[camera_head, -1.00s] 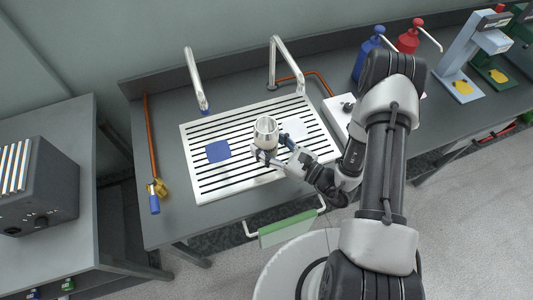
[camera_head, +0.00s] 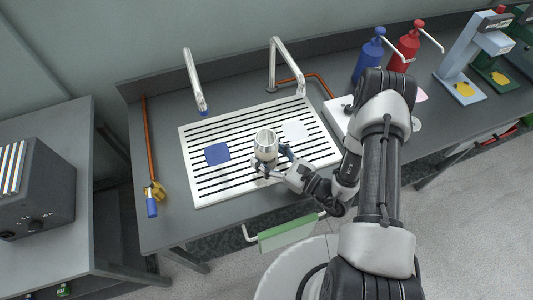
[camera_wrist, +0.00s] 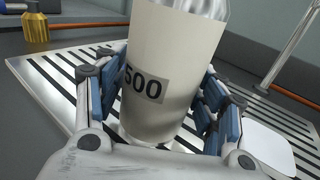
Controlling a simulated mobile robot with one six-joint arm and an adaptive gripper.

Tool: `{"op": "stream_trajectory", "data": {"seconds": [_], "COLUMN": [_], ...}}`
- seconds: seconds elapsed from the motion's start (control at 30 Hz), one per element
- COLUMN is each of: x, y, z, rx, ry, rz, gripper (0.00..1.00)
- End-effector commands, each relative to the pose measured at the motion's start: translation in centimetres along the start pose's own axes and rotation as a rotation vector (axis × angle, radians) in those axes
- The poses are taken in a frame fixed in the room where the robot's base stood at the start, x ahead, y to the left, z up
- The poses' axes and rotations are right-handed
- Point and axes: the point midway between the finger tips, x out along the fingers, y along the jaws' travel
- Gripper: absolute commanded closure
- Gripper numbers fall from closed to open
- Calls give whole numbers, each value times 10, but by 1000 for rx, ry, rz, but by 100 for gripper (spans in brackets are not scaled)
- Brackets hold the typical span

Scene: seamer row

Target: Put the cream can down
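The cream can (camera_head: 265,146) is upright, with a bright metal upper rim and an open-looking top. In the wrist view the can (camera_wrist: 168,75) fills the middle and shows a "500" label. My gripper (camera_wrist: 166,98) has its blue-padded fingers on both sides of the can, shut on it. In the head view my gripper (camera_head: 266,168) is at the can's lower front side. The can is over the white slatted drain board (camera_head: 220,180), right of the blue square (camera_head: 217,153) and left of the white patch (camera_head: 295,130). I cannot tell whether its base touches the slats.
Two metal spouts (camera_head: 195,80) (camera_head: 286,66) rise behind the board. A brass-and-blue fitting (camera_head: 152,197) on an orange hose lies to the left. Blue (camera_head: 369,55) and red (camera_head: 404,48) pump bottles stand at back right. A green-panelled handle (camera_head: 287,233) hangs at the front edge.

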Motion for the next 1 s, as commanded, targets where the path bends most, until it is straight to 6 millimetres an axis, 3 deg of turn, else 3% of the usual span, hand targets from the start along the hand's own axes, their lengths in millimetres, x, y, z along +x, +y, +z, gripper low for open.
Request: {"op": "stream_trajectory", "data": {"seconds": [0.13,0.53,0.67,1.0], "x": [0,0,-17,-83], "y": [0,0,-2,-2], "z": [0,6,4,5], "rx": [0,0,3,1], "ry": [0,0,2,0], "rz": [0,0,-6,-8], "gripper": [24,24,24,24]}}
